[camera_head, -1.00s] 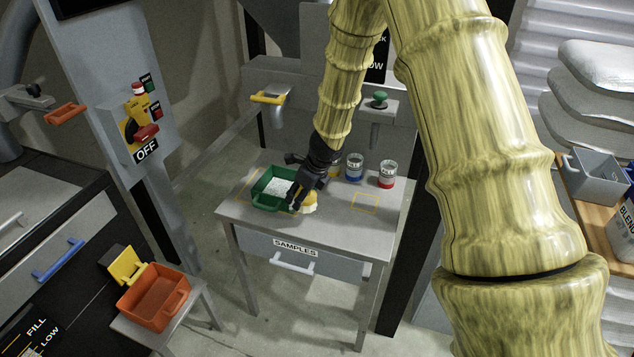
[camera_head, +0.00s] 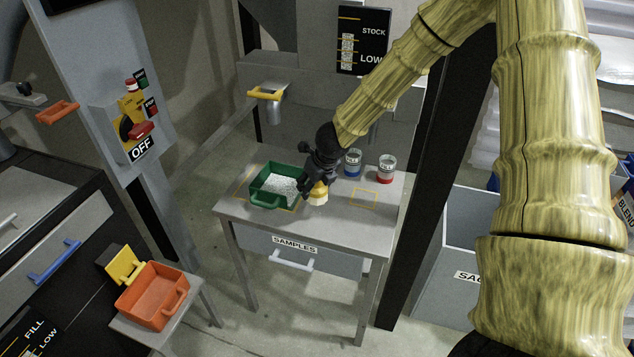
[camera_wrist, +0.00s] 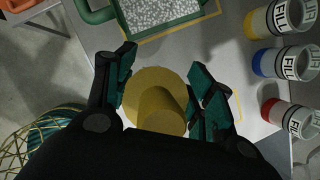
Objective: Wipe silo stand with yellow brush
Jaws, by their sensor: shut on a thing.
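The yellow brush (camera_head: 318,194) is in my gripper (camera_head: 312,184), over the grey table just right of the green bin. In the wrist view my gripper (camera_wrist: 160,95) has its fingers on either side of the brush's round yellow handle and head (camera_wrist: 160,100). Its bristles show pale below the gripper in the head view; whether they touch the tabletop I cannot tell. The silo stand is not clearly identifiable; the small grey table (camera_head: 340,225) with the SAMPLES drawer stands under my gripper.
The green bin (camera_head: 262,197) of white pellets sits left of the brush. A blue-banded tin (camera_head: 353,163) and a red-banded tin (camera_head: 386,168) stand at the back right. An orange bin (camera_head: 152,298) is at lower left. A yellow-outlined square on the table (camera_head: 363,198) is empty.

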